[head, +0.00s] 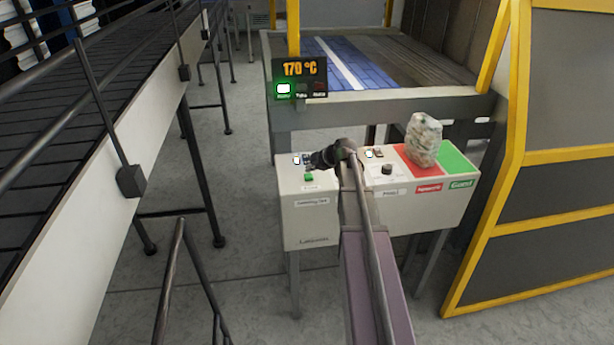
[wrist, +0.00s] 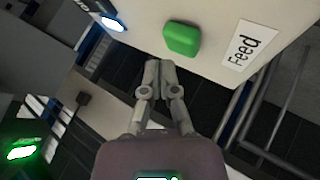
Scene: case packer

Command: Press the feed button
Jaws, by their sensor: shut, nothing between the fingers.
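The feed button is a green block (head: 308,177) on the left part of the white control box (head: 310,228). In the wrist view the green button (wrist: 182,38) sits beside a white label reading "Feed" (wrist: 243,45). My gripper (head: 318,159) is over the box top, close to the button. In the wrist view its fingertips (wrist: 160,65) are together and empty, just below and left of the button in the picture. A gap shows between fingertips and button there. My arm hides the middle of the box in the head view.
A black knob (head: 387,169) is right of my arm. A display (head: 300,77) reads 170 °C with a green lamp lit. A conveyor (head: 90,110) is left; a yellow-framed guard (head: 550,180) is right.

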